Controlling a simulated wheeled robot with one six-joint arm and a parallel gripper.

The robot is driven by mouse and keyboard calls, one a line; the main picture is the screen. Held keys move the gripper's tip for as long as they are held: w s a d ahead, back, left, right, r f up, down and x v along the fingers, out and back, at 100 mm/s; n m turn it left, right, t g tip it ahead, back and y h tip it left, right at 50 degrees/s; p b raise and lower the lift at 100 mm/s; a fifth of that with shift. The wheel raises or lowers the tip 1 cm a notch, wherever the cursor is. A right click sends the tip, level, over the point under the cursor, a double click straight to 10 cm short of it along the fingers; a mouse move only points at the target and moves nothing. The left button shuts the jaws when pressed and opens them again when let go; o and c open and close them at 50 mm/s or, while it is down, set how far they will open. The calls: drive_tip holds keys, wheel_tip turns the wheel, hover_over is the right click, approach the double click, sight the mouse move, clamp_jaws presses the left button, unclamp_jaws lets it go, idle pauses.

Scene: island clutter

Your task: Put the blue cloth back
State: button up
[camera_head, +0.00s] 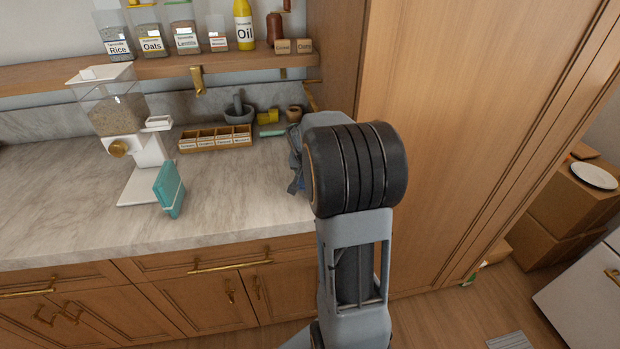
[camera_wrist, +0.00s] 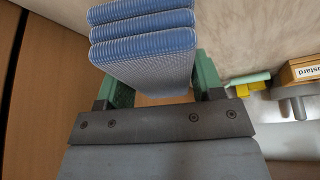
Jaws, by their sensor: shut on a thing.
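The blue cloth (camera_wrist: 143,45) is a folded, ribbed bundle with several layers. It fills the top middle of the wrist view, between the green fingers of my gripper (camera_wrist: 148,85). My gripper is shut on it. I cannot tell whether the cloth touches the counter.
The marble counter (camera_head: 80,225) holds a grain dispenser (camera_head: 125,125), a teal box (camera_head: 169,188), a wooden spice rack (camera_head: 215,138) and a grey mortar (camera_head: 239,112). A tall wooden cabinet (camera_head: 455,120) stands close on the right. The counter's front middle is clear.

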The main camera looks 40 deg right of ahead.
drive_tip(key=shift+w+d+f, duration=0.1)
drive_tip(key=shift+w+f, duration=0.05)
drive_tip(key=shift+f, duration=1.55)
drive_tip(key=shift+f, duration=0.15)
drive_tip(key=o, duration=0.9)
drive_tip(key=shift+c, duration=0.2)
